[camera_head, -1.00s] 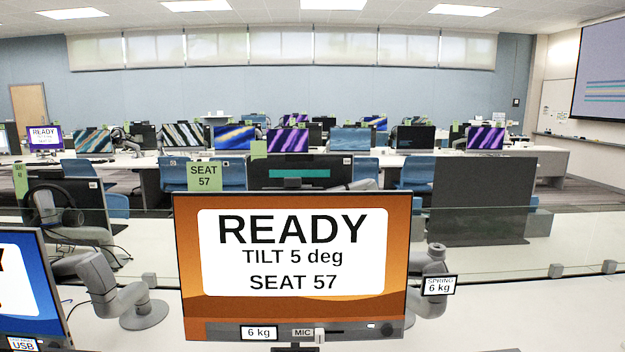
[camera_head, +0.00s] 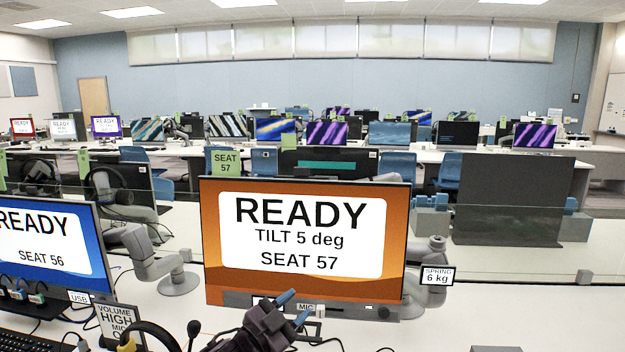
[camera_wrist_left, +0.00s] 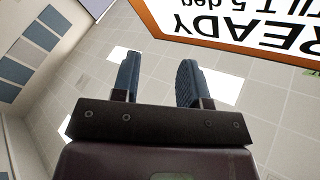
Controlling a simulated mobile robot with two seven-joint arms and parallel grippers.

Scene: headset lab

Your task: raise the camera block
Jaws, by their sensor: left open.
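The seat 57 monitor (camera_head: 303,235) stands upright in front of me with an orange READY screen. I cannot pick out a distinct camera block on it in either view. A small pale slider (camera_head: 320,311) shows beside the MIC label on its lower bezel. My left gripper (camera_head: 294,308) is open, with blue fingertips in front of that lower bezel, and nothing shows between them. The left wrist view shows its parted, empty fingers (camera_wrist_left: 157,78) and the monitor (camera_wrist_left: 240,28) inverted at upper right. My right gripper is out of view.
The blue seat 56 monitor (camera_head: 45,240) stands at left, with a volume card (camera_head: 115,325), headphones and a microphone (camera_head: 193,328) before it. A spring arm with a 6 kg label (camera_head: 437,276) is behind the orange monitor.

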